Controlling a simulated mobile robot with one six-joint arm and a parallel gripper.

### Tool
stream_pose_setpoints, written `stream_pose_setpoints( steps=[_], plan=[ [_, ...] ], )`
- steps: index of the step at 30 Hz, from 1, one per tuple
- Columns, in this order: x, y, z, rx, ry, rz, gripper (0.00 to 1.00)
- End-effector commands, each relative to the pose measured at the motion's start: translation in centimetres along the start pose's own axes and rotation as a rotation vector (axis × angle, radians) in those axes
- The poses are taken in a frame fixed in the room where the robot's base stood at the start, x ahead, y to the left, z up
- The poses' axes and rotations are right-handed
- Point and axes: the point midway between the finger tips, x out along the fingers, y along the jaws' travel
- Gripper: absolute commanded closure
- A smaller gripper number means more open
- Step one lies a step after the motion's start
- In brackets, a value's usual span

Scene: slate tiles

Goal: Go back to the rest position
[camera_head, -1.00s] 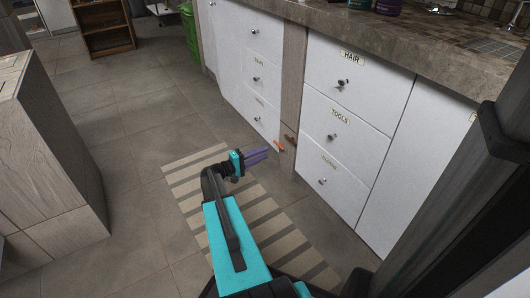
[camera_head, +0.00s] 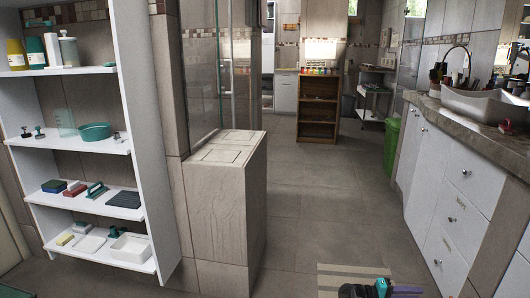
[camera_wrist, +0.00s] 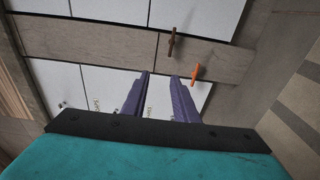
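My gripper shows at the bottom edge of the head view (camera_head: 400,291), where its purple fingers point right and the picture edge cuts off the arm behind it. In the wrist view my gripper (camera_wrist: 161,76) has its two purple fingers apart, with a clear gap between them and nothing held. Beyond the fingertips are a small orange piece (camera_wrist: 195,74) and a small brown piece (camera_wrist: 172,42) by a wood-coloured panel (camera_wrist: 105,42). The fingers appear apart from both pieces.
White drawers (camera_head: 452,221) under a stone counter (camera_head: 465,130) line the right. A tiled block (camera_head: 228,205) and an open shelf unit (camera_head: 160,150) with bottles, bowls and brushes stand left. A brown bookcase (camera_head: 318,108) and green bin (camera_head: 391,148) are farther back. The tiled floor (camera_head: 325,205) between is clear.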

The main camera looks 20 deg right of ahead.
Motion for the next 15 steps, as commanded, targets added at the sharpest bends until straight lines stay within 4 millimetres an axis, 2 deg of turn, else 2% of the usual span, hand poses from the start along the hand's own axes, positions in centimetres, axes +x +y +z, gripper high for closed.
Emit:
stream_pose_setpoints(
  steps=[1,4,15],
  plan=[
    [-1.3,1.3,-0.4,-0.007,0.02,-0.001,0.73],
    [-3.5,2.1,-0.9,-0.019,0.052,-0.004,0.73],
    [-11.7,4.0,-0.7,-0.058,0.14,-0.073,0.73]
  ],
)
